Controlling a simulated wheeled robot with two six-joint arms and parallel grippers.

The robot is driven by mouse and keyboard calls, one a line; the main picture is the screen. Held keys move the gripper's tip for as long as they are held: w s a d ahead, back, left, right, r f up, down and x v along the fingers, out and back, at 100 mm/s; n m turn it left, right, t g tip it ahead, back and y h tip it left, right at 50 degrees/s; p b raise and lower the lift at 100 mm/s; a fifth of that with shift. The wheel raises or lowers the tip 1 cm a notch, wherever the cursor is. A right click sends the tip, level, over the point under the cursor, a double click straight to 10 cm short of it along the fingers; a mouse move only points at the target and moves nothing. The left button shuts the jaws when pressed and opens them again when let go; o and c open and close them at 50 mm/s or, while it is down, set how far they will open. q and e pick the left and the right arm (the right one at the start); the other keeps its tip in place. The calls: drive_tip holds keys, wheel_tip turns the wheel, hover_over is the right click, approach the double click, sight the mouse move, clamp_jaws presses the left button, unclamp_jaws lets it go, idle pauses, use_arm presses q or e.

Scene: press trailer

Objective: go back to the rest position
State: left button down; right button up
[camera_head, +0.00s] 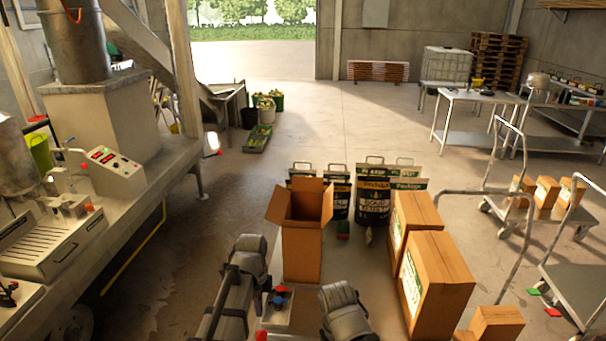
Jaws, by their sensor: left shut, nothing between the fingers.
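My left arm shows at the bottom centre, with its grey link bent downward in front of the open cardboard box. My left gripper (260,301) is small and dark below that link, partly hidden; it is shut and holds nothing. My right arm's grey link shows at the bottom edge, right of the left one. The right gripper is out of sight. The open cardboard box (302,250) stands upright just beyond my arms, with its flaps up. I see no contact between the left gripper and the box.
Closed cartons (437,285) stand close on the right. Black labelled bags (373,199) stand behind the open box. A machine with a control panel (112,165) fills the left side. Trolleys (478,204) stand at right. Open floor (330,120) leads to the doorway.

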use_arm(q)
drive_tip(key=s+d+f+n+y+b, duration=0.1)
drive_tip(key=s+d+f+n+b, duration=0.9)
drive_tip(key=s+f+n+b, duration=0.3)
drive_tip(key=shift+s+f+n, duration=0.45)
drive_tip(key=shift+f+n, duration=0.05)
drive_tip(key=shift+f, duration=0.1)
